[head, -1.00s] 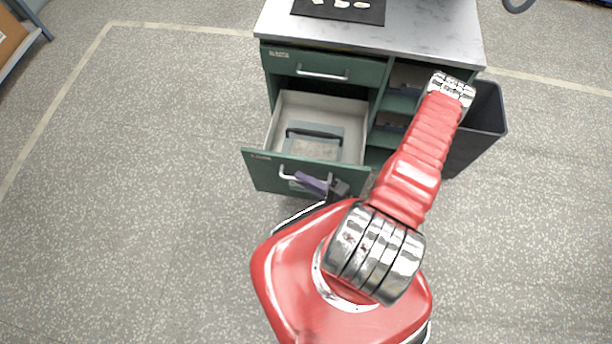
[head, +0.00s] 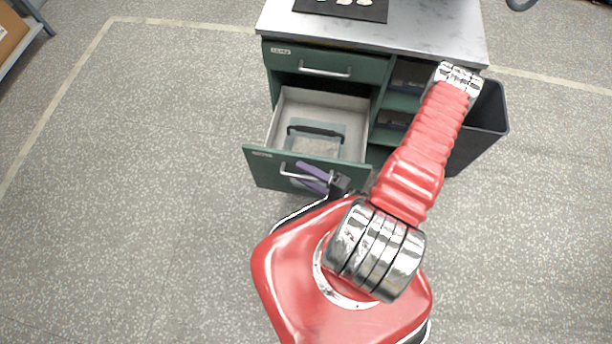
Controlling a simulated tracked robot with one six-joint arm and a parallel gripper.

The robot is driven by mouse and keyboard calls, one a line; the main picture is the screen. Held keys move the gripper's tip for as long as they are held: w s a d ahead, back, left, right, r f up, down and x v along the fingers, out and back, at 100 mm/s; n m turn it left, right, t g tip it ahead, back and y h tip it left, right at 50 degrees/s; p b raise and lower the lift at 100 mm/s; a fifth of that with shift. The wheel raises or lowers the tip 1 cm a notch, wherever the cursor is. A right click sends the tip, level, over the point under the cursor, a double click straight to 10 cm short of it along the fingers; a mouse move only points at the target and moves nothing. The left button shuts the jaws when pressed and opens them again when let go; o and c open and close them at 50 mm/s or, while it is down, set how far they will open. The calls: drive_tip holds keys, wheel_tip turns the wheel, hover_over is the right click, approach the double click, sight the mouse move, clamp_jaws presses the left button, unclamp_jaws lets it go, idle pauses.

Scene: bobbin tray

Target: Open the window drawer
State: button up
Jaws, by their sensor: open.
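A green cabinet (head: 385,95) has two drawers on its left side. The lower drawer (head: 264,172) is pulled well out, so its pale inside shows. The upper drawer (head: 285,62) is shut. Both carry small labels that are too small to read, so I cannot tell which is the window drawer. My gripper (head: 305,174) is at the lower drawer's front, beside the right part of its bar handle (head: 286,172). Its purple fingers are apart. I cannot tell whether they still touch the handle.
A grey-green bin with a dark handle (head: 319,146) lies in the open drawer. Open shelves (head: 398,103) are right of the drawers, partly behind my arm. A dark waste bin (head: 484,125) stands right of the cabinet. A black mat (head: 345,10) lies on top. Floor to the left is clear.

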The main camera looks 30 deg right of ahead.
drive_tip(key=o, duration=1.4)
wheel_tip(320, 180, up, 6)
drive_tip(key=shift+w+r, duration=0.15)
drive_tip(key=shift+r, duration=0.1)
drive_tip(key=shift+c, duration=0.2)
drive_tip(key=shift+r, duration=0.65)
drive_tip(key=shift+s, duration=0.2)
drive_tip(key=c, duration=1.4)
drive_tip(key=shift+o, duration=0.2)
drive_tip(key=shift+f, duration=0.1)
